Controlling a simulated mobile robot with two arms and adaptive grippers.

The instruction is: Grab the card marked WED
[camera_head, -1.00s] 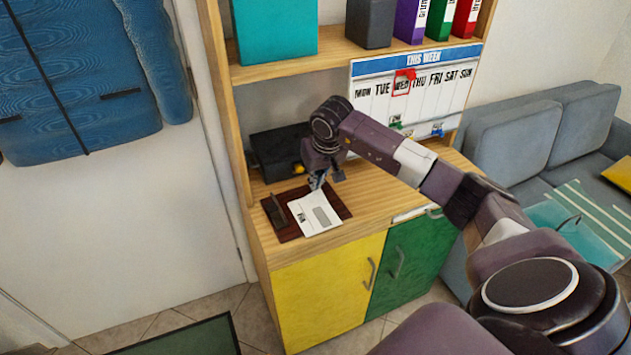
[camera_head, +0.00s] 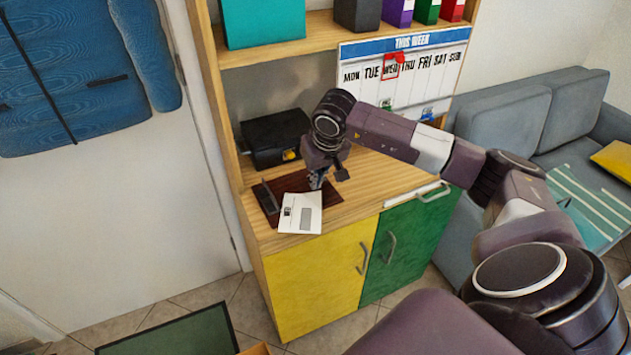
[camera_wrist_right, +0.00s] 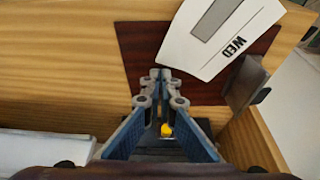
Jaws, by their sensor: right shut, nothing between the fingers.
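The white card marked WED (camera_wrist_right: 215,38) has a grey block on it and lies on a dark brown mat at the front of the wooden counter. In the head view the card (camera_head: 301,213) overhangs the mat's front edge. My right gripper (camera_wrist_right: 160,76) is shut and empty, pointing down over the mat beside the card. In the head view the right gripper (camera_head: 317,182) is just behind the card's far edge. Whether the fingertips touch the card or mat is unclear. My left gripper is not in view.
A dark upright piece (camera_wrist_right: 245,85) stands on the mat (camera_wrist_right: 150,45) by the card. A black box (camera_head: 275,138) sits behind. A THIS WEEK board (camera_head: 400,75) hangs at the back right. Yellow (camera_head: 320,280) and green (camera_head: 410,245) doors are below the counter.

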